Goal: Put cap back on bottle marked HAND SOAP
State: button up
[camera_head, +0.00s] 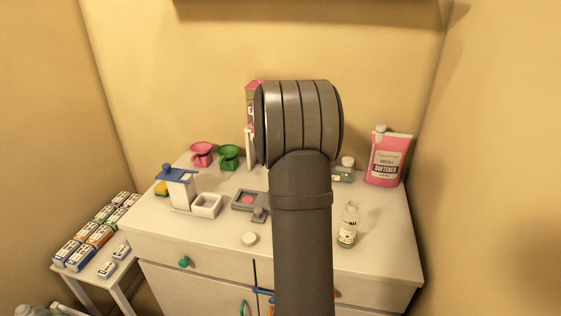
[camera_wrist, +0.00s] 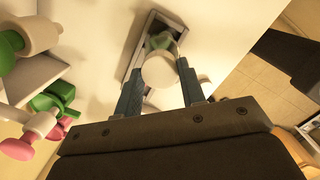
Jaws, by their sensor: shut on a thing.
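My gripper (camera_wrist: 161,85) is shut on a white round cap (camera_wrist: 158,71), which sits between its two fingertips. In the head view my arm hides the gripper and this cap. A clear bottle (camera_head: 348,228) stands upright on the cabinet top, right of my arm; its label is too small to read. Another bottle (camera_head: 346,172) with a white cap and green label stands farther back, partly behind my arm. I cannot tell which is marked HAND SOAP. Beyond the held cap, the wrist view shows a grey-rimmed opening (camera_wrist: 133,58) with something greenish in it.
A second white round piece (camera_head: 249,239) lies near the cabinet's front edge. A pink softener pouch (camera_head: 387,160) stands at the right back. A grey tray (camera_head: 240,205), a white box (camera_head: 206,207), and pink (camera_head: 201,153) and green (camera_head: 229,156) cups stand on the left.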

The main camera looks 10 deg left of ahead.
jog(key=shift+f, duration=0.4)
dwell(0.6)
jog(key=o, duration=1.4)
jog(key=shift+r, duration=0.1)
jog(key=shift+r, duration=3.4)
jog(key=shift+f, duration=0.15)
jog(key=shift+f, duration=3.2)
jog(key=shift+r, duration=0.1)
jog(key=shift+r, duration=1.3)
